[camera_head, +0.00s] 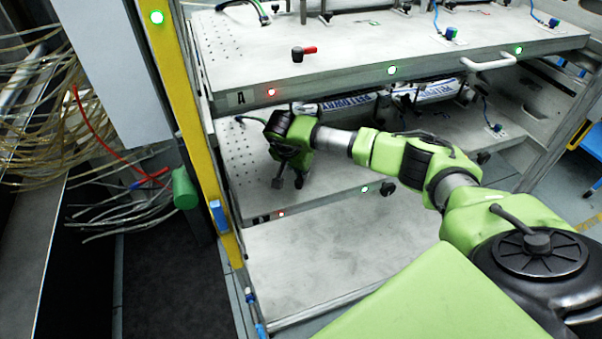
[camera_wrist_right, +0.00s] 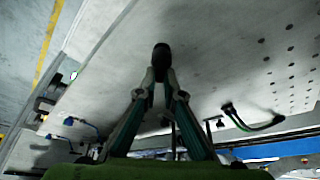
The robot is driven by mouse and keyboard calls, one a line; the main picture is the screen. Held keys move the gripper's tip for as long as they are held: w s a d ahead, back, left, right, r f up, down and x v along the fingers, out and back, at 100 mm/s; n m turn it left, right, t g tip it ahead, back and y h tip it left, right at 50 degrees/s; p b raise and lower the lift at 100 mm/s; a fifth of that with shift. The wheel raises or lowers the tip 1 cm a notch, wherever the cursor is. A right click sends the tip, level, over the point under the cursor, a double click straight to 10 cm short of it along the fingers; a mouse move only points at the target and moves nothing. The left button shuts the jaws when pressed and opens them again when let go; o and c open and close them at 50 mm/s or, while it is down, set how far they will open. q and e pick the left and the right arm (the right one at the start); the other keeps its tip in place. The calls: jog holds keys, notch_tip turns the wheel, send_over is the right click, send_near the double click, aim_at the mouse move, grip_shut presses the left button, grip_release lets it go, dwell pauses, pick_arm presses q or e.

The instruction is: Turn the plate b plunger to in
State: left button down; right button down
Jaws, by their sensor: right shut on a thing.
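The lower plate (camera_head: 345,205), beneath the upper plate marked A, has a red light (camera_head: 281,213) and a green light (camera_head: 365,189) on its front edge. My right gripper (camera_head: 288,178) points down at the left front part of this plate. In the wrist view, my right gripper (camera_wrist_right: 160,82) has its fingers closed together on a black knob (camera_wrist_right: 161,56), which I take to be the plunger of plate b. The gripper hides most of the plunger in the head view, so its turn position cannot be told. My left gripper is not in view.
A yellow post (camera_head: 185,110) stands at the left. A handle (camera_head: 488,62) sticks out from the upper plate. An empty lower shelf (camera_head: 310,270) lies below.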

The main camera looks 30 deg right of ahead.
jog(key=shift+f+m+g+b, duration=0.1)
jog(key=shift+m+g+b, duration=0.3)
jog(key=shift+m, duration=0.4)
jog(key=shift+s+m, duration=0.15)
jog(key=shift+m, duration=0.25)
jog(key=shift+h, duration=0.3)
jog(key=c, duration=2.2)
grip_release()
jog(key=shift+o, duration=0.2)
